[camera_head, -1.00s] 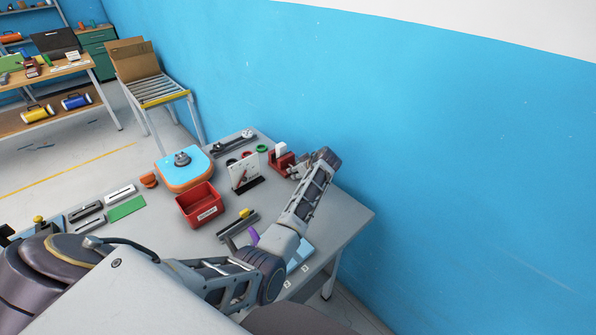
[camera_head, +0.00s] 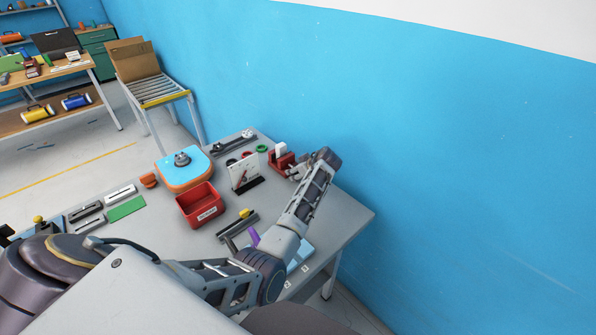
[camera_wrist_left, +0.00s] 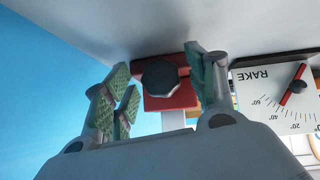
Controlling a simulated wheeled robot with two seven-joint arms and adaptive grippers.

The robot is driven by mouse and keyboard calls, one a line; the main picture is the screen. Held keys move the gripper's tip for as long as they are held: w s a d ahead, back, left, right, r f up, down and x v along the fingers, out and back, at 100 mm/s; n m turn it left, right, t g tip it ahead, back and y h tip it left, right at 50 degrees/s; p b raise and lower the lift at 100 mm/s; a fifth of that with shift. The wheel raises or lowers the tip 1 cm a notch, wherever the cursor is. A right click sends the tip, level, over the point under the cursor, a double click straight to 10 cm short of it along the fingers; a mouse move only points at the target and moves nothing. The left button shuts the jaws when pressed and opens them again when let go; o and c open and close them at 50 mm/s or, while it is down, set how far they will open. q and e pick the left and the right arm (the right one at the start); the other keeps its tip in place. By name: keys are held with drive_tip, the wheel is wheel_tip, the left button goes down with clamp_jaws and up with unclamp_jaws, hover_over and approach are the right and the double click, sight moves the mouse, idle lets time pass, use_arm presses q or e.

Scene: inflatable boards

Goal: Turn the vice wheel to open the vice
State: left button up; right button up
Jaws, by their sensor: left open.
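The red vice (camera_head: 277,163) stands near the far right edge of the grey table, close to the blue wall, with a white block (camera_head: 281,149) at its top. In the left wrist view the red vice (camera_wrist_left: 170,101) carries a dark octagonal wheel (camera_wrist_left: 160,77). My left gripper (camera_wrist_left: 163,86) is open, with green-padded fingers on either side of the wheel. A gap shows between the wheel and the left-hand fingers; the right-hand fingers are nearer. Contact cannot be told. In the head view my left gripper (camera_head: 298,171) is beside the vice, partly hidden by the wrist. My right gripper is out of view.
A white upright RAKE scale board (camera_head: 244,172) stands left of the vice; it also shows in the left wrist view (camera_wrist_left: 262,92). A red bin (camera_head: 199,205) and a blue-orange board (camera_head: 183,170) are further left. The blue wall is close on the right.

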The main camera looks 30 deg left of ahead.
use_arm(q)
drive_tip(key=shift+v, duration=3.55)
drive_tip(key=shift+d, duration=0.1)
